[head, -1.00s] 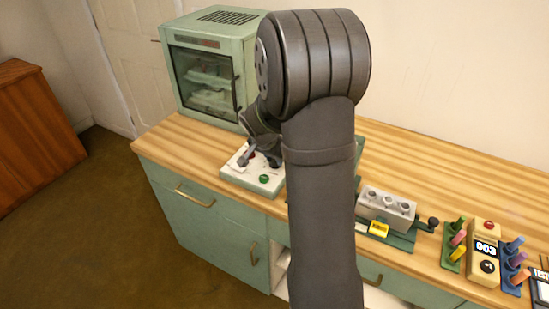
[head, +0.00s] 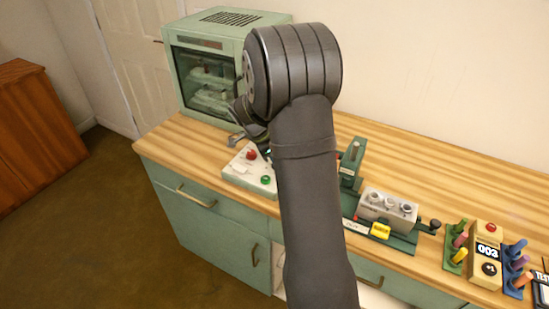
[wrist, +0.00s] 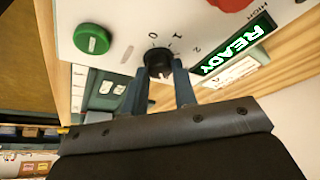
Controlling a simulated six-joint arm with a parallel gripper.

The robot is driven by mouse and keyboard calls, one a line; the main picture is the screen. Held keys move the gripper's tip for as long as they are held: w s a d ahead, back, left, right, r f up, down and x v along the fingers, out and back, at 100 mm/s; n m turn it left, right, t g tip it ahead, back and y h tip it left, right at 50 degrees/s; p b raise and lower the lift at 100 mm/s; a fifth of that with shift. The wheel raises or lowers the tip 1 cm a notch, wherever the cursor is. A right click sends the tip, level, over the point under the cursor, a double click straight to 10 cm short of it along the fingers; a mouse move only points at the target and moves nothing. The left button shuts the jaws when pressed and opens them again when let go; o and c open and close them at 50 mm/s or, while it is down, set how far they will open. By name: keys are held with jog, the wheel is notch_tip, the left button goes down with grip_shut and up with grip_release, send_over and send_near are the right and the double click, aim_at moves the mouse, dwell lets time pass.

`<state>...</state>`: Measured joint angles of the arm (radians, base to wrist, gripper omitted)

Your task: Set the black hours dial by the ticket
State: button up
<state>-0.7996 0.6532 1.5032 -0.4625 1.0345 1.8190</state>
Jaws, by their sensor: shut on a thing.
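My gripper (wrist: 160,78) has its two blue-grey fingers shut on the black hours dial (wrist: 157,56), on a white panel marked 0, 1 and 2 around it. I cannot tell which mark the dial points to. A white paper with small print (wrist: 232,74), perhaps the ticket, lies beside the lit green READY display (wrist: 236,46) in the wrist view. In the head view the white control panel (head: 236,179) stands at the front edge of the bench; my arm hides the dial there.
A green button (wrist: 92,39) sits left of the dial; a red button (head: 252,155) is at the panel's back. A pale green glass-fronted cabinet (head: 205,75) stands behind. A grey block on a green fixture (head: 388,207) and a counter box (head: 487,253) stand to the right.

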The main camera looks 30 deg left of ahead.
dwell(0.3)
jog(key=o, duration=1)
jog(key=shift+r, duration=0.1)
jog(key=v, duration=1.7)
jog(key=shift+a, duration=0.3)
jog(key=x, duration=1.7)
jog(key=shift+d, duration=0.3)
